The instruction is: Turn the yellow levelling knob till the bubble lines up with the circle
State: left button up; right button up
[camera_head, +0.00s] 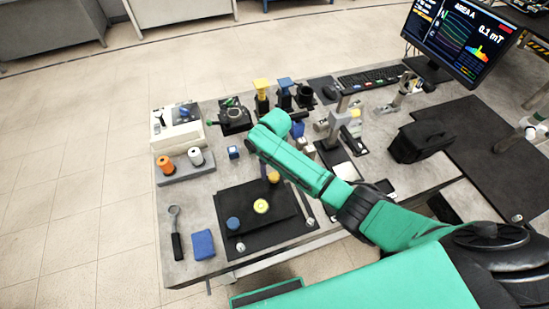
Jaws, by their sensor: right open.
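A black levelling plate (285,228) lies on the near part of the bench. On it is a round yellow disc (261,206) that looks like the bubble level; its bubble and circle are too small to read. A blue knob (233,223) is at its front left. An amber-yellow knob (273,177) is at its far side, just beside my right arm. My right gripper (264,167) is open, pointing down near that knob and mostly hidden by the green arm; I cannot tell whether it touches. My left gripper is out of view.
A blue block (203,245) and a dark-handled tool (176,233) lie left of the plate. Orange and white spools (196,156) stand behind. Stands and a black bag (420,141) are to the right. A monitor (460,38) stands at the back right.

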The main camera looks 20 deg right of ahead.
aim_at(275, 174)
notch_tip(275, 174, up, 12)
jog(key=shift+w+d, duration=0.15)
jog(key=shift+d, duration=0.05)
dwell(0.4)
